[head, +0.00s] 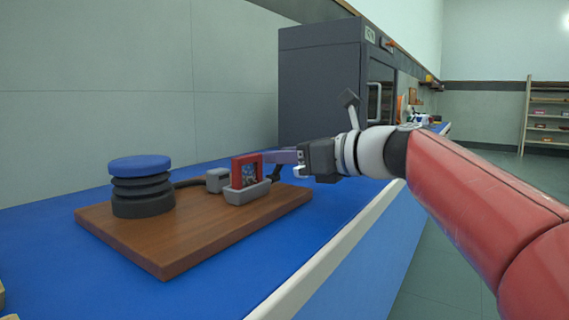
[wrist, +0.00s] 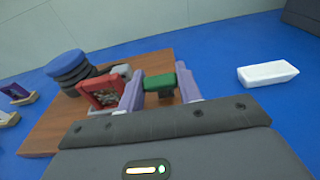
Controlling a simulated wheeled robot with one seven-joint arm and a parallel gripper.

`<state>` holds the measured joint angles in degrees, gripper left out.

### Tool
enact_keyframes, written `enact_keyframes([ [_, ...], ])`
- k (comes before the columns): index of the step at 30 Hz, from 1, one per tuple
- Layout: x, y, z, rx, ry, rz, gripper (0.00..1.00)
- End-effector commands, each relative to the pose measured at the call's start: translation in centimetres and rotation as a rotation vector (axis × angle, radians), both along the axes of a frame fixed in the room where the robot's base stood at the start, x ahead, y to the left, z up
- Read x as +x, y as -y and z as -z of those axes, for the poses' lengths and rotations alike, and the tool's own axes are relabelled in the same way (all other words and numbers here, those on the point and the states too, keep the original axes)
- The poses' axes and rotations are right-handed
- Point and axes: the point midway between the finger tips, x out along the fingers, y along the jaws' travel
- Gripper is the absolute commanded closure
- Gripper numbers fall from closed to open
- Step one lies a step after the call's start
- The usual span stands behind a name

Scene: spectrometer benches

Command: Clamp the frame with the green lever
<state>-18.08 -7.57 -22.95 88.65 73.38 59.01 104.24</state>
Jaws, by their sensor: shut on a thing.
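A red frame (head: 246,171) with a coloured picture stands upright in a light grey holder (head: 248,194) on a brown wooden board (head: 165,250). In the wrist view the red frame (wrist: 103,93) is just left of my gripper (wrist: 159,76). The green lever (wrist: 158,82) sits between my two purple fingers, which are shut on it. In the head view my gripper (head: 283,157) reaches in from the right behind the frame, and the lever's green part is hidden there. I cannot tell whether the clamp presses on the frame.
A black ribbed column with a blue top (head: 140,168) stands on the board's left. The wrist view shows a white block-shaped tray (wrist: 268,73) on the blue bench and a purple frame in a stand (wrist: 16,93) at far left. A large dark cabinet (head: 320,85) stands behind.

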Motion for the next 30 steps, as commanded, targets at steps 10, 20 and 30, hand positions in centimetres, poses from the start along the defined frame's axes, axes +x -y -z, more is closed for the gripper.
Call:
enact_keyframes([
  [10, -0.04, 0.07, 0.05, 0.009, 0.007, 0.0, 0.88],
  [20, -0.04, 0.05, 0.06, 0.008, 0.006, 0.0, 0.44],
  [30, -0.54, 0.73, -0.15, 0.009, 0.007, 0.001, 0.44],
])
